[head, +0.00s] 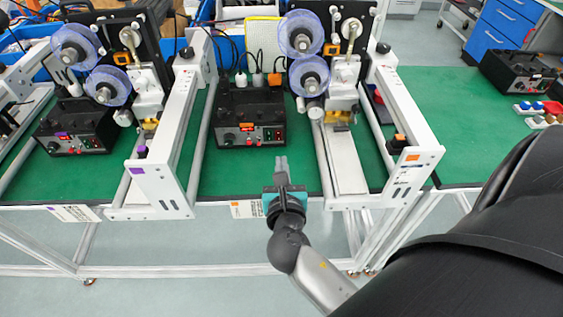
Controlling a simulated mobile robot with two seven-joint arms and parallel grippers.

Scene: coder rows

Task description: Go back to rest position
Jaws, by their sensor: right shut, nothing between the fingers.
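My right gripper (282,165) shows in the middle of the head view, with its arm coming in from the lower right. Its two grey fingers are together and hold nothing. My left gripper is not in view.
Coder machines with white frames (166,185) and blue reels (300,35) stand on the green table (222,182). A second white frame (407,170) stands right of my gripper. Another control box (75,128) is at the left. Blue drawers (500,22) stand behind.

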